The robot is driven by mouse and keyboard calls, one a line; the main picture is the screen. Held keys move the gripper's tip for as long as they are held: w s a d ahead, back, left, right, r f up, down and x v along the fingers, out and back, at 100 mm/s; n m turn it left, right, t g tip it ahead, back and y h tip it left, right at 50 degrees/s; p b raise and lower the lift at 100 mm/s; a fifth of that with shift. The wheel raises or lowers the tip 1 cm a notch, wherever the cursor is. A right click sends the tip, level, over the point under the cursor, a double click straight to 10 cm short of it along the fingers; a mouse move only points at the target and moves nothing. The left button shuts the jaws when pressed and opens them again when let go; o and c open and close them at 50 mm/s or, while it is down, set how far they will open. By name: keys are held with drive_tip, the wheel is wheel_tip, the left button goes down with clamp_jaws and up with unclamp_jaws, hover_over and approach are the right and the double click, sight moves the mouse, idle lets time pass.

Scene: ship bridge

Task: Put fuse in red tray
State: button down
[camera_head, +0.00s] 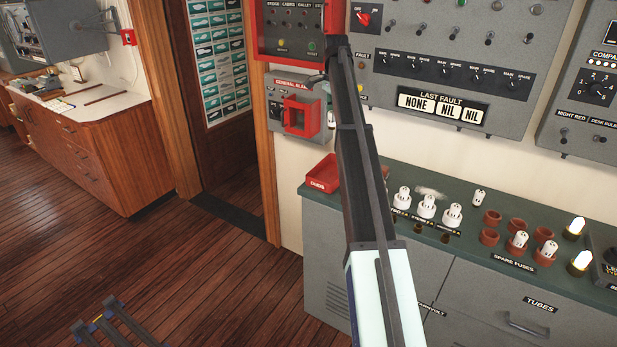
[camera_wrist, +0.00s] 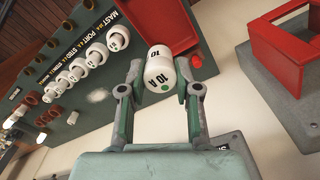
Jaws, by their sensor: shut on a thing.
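My gripper (camera_wrist: 160,78) is shut on a white fuse (camera_wrist: 157,76) marked 10, with a green dot on its end. The red tray (camera_head: 315,185), labelled DUDS, stands at the left end of the green counter. In the wrist view the red tray (camera_wrist: 184,22) lies behind the fuse, and the fuse overlaps its near side in the picture. The height of the fuse over the tray cannot be told. In the head view my arm hides part of the tray and most of my gripper.
The green counter (camera_head: 390,178) holds a row of white fuses (camera_head: 427,207) in holders and several brown spare-fuse sockets (camera_head: 490,237), some filled. A red guard (camera_head: 300,116) of the general alarm box sticks out from the wall near the tray. It also shows in the wrist view (camera_wrist: 281,47).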

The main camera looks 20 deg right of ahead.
drive_tip(key=shift+f, duration=0.25)
drive_tip(key=f+p, duration=0.2)
drive_tip(key=f, duration=0.7)
drive_tip(key=f+p, duration=0.3)
drive_tip(key=f, duration=0.7)
drive_tip(key=shift+s+d+f, duration=0.1)
drive_tip(key=shift+d+f, duration=0.1)
drive_tip(key=shift+f, duration=0.05)
drive_tip(key=shift+f, duration=0.2)
drive_tip(key=c, duration=0.8)
unclamp_jaws()
drive_tip(key=shift+r, duration=0.15)
wheel_tip(320, 180, up, 12)
drive_tip(key=b, duration=0.2)
drive_tip(key=shift+r+b, duration=0.1)
drive_tip(key=shift+b, duration=0.3)
